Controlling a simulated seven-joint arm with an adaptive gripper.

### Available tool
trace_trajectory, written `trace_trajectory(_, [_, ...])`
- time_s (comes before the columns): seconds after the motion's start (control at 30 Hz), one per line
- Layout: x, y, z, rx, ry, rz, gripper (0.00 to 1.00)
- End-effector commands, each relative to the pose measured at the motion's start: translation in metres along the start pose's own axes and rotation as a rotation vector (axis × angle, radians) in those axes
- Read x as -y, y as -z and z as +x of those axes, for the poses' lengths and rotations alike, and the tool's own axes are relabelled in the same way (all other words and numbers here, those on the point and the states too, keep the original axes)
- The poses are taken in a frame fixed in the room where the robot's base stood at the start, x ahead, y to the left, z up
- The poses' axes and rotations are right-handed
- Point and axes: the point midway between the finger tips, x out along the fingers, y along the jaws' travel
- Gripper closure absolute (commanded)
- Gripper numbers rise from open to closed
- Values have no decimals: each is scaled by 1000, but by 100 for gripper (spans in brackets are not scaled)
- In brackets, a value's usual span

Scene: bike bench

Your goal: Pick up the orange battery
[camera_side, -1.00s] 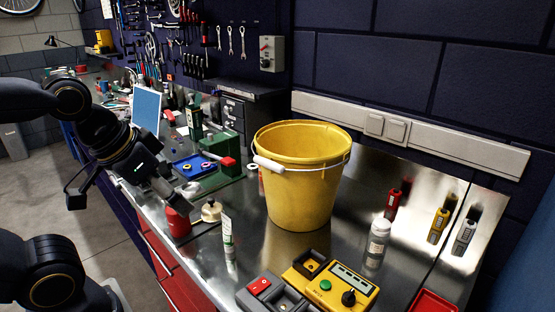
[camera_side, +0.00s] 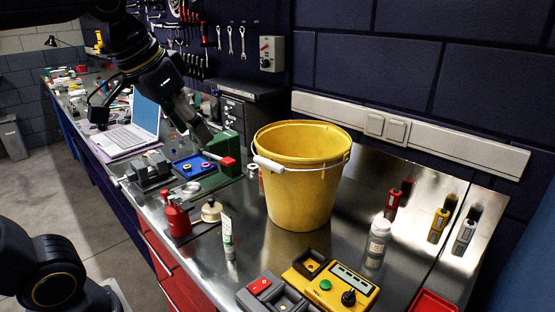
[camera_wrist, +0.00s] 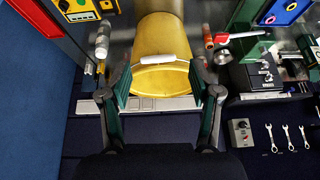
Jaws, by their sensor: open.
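No battery that is plainly orange shows in either view. In the side view, a small yellow upright piece (camera_side: 438,225) stands at the right by the back panel, between a red piece (camera_side: 393,203) and a grey one (camera_side: 465,236). I cannot tell whether these are batteries. My gripper (camera_side: 204,132) is high over the bench, left of the yellow bucket (camera_side: 300,185) and far from the yellow piece. In the wrist view my gripper (camera_wrist: 160,85) has its fingers spread, empty, with the bucket (camera_wrist: 162,45) beyond them.
A yellow device (camera_side: 330,284) with a green button and a knob sits at the front. A white bottle (camera_side: 377,243), a tube (camera_side: 228,240) and a red can (camera_side: 177,219) stand on the bench. Metal bench right of the bucket is partly clear.

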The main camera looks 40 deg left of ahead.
Motion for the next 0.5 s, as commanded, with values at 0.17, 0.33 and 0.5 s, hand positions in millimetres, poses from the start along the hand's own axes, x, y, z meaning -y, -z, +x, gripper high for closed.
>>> trace_trajectory(0.17, [18, 86, 2, 26, 13, 7, 37])
trace_trajectory(0.33, [52, 176, 30, 50, 14, 15, 37])
trace_trajectory(0.5, [98, 240, 80, 68, 5, 13, 37])
